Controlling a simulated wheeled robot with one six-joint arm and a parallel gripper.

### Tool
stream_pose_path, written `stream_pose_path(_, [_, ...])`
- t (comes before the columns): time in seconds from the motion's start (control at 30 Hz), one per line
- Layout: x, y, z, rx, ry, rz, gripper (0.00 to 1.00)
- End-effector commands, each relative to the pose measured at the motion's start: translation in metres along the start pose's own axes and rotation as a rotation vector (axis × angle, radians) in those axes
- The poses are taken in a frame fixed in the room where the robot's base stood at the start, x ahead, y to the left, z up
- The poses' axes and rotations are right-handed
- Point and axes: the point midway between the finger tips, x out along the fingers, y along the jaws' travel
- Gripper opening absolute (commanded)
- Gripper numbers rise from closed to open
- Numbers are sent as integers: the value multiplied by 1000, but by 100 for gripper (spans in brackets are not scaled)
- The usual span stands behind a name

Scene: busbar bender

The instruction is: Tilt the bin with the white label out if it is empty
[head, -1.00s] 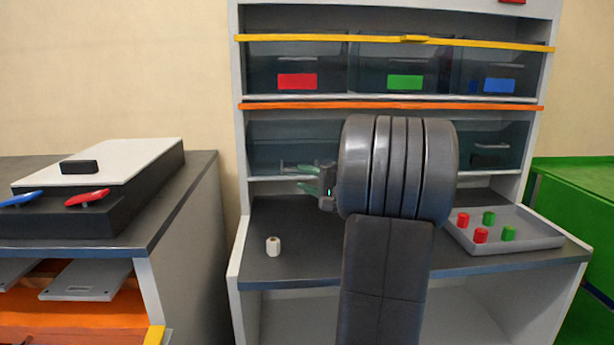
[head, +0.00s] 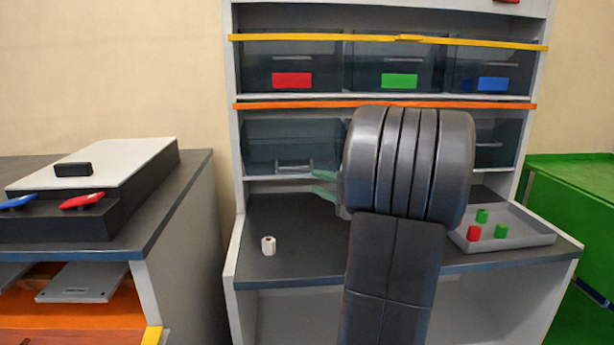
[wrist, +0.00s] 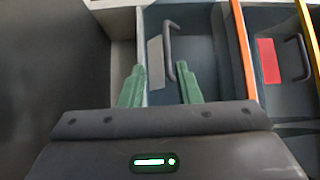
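The bin with the white label (wrist: 155,62) is the lower-left bin of the rack; its bar handle (wrist: 172,50) shows in the wrist view. In the head view this bin (head: 262,145) has its handle (head: 293,166) low, below the level of the right-hand bin's handle, and it looks tilted outward. Its label is not clear there. I see no contents, but part of its inside is hidden. My gripper (wrist: 159,68) is open and empty, its green fingers spread in front of the handle. In the head view my gripper (head: 323,184) is right of the handle, partly behind my arm.
Bins with red (head: 292,80), green (head: 399,81) and blue (head: 493,85) labels fill the upper row. A white nut-like piece (head: 268,246) stands on the worktop. A grey tray (head: 535,238) holds red and green pieces. A bench (head: 190,195) stands left, a green cabinet (head: 575,190) right.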

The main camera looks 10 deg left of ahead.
Motion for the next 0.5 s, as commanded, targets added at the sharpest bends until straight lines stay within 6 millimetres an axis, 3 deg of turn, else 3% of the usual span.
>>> stream_pose_path(0.2, [-45,-2,-1,1,4,0,30])
stream_pose_path(0.5, [-72,0,0,2,0,0,30])
